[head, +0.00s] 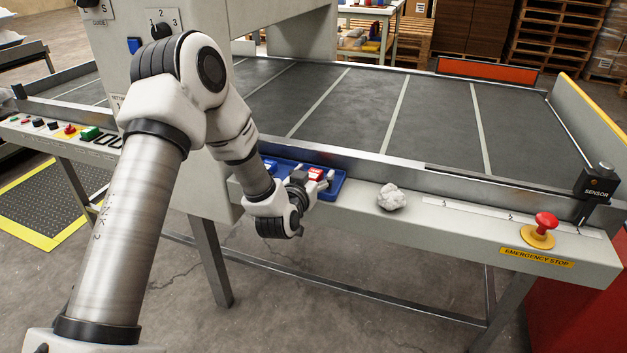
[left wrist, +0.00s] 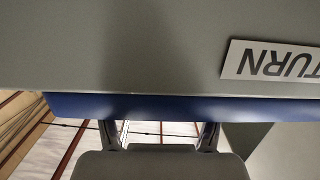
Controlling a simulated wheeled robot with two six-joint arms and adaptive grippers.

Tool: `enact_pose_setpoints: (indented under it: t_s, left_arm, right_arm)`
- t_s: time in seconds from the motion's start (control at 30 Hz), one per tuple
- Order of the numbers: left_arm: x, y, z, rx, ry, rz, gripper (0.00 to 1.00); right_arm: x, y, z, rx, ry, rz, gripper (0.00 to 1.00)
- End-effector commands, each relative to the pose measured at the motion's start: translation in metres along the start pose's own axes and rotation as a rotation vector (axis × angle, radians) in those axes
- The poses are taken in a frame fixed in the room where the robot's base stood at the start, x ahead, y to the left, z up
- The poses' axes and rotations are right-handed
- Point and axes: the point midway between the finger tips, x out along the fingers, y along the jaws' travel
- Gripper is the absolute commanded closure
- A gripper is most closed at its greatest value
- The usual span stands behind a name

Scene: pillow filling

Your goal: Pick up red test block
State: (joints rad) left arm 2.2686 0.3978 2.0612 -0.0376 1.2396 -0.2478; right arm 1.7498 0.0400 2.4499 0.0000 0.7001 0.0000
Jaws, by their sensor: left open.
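The red block (head: 316,174) sits in a small blue tray (head: 337,189) on the front ledge of the conveyor table. Part of the block is hidden by my left gripper (head: 317,181), which is open and reaches over the tray beside the block; I cannot tell whether they touch. In the left wrist view the two fingers (left wrist: 160,138) are spread apart at the bottom, by the blue tray edge (left wrist: 180,107). The red block does not show there. My right gripper is not in view.
A crumpled white lump (head: 391,197) rests on the ledge to the right, and a red emergency stop button (head: 545,222) stands farther right. The grey conveyor surface (head: 345,105) behind is clear. A control housing (head: 115,60) rises at left.

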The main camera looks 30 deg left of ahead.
Motion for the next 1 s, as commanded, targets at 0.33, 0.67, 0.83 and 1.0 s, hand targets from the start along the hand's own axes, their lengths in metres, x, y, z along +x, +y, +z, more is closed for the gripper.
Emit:
enact_pose_setpoints:
  t_s: [0.33,0.67,0.83,1.0]
  left_arm:
    - [-0.001,0.000,0.000,0.000,-0.001,0.000,0.98]
    - [-0.001,0.000,-0.002,0.000,-0.001,0.000,0.98]
    - [-0.003,0.000,-0.015,0.000,0.000,0.000,0.98]
    - [-0.006,0.000,-0.040,-0.002,0.003,0.000,0.98]
  right_arm:
    - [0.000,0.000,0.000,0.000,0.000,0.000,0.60]
    - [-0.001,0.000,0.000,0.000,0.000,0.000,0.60]
    - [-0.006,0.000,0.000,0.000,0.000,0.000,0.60]
    - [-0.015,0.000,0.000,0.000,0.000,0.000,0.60]
